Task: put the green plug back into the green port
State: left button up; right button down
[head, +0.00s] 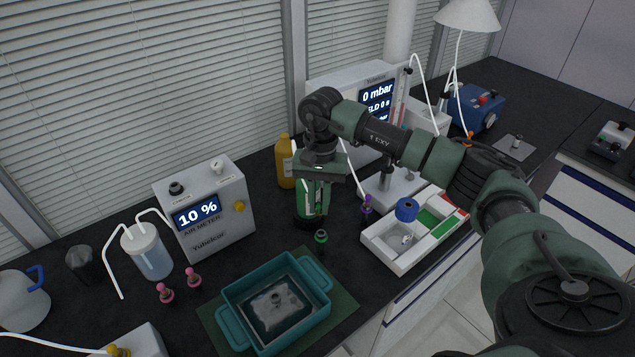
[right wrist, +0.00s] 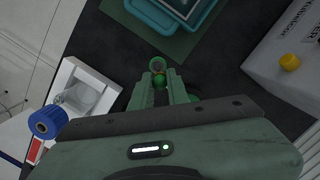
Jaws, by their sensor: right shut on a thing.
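The green port (head: 321,237) is a short dark post with a green ring and a dark opening on top. It stands on the dark bench behind the teal tray. In the right wrist view the ring (right wrist: 157,64) shows just beyond my fingertips. My right gripper (right wrist: 160,84) is shut on the small round green plug (right wrist: 159,80). The plug appears close to the ring but apart from it; the exact height gap is hard to tell. In the head view my right gripper (head: 314,208) points down just behind the port, and the plug cannot be made out. My left gripper is not in view.
A teal tray (head: 230,315) stands in front of the port. A white divided box (head: 400,268) with a blue cap is to the right. A purple-topped post (head: 366,205), two pink-topped posts (head: 193,278) and the air meter (head: 207,215) stand nearby.

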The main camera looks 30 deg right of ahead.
jog(key=shift+s+d+f+b, duration=0.1)
jog(key=shift+s+f+b, duration=0.15)
jog(key=shift+f, duration=0.2)
jog(key=shift+s+d+f+b, duration=0.1)
jog(key=shift+s+f+b, duration=0.1)
jog(key=shift+f, duration=0.55)
jog(key=shift+w+f+b, duration=0.2)
jog(key=shift+f+b, duration=0.5)
jog(key=shift+f, duration=0.65)
pick_arm(q)
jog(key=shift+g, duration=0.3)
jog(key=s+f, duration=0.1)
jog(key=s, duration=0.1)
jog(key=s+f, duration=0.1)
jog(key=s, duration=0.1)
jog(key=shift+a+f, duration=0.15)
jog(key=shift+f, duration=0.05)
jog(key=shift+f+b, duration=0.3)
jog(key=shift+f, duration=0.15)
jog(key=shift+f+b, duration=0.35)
jog(key=shift+b, duration=0.15)
pick_arm(e)
jog(key=shift+f, duration=0.3)
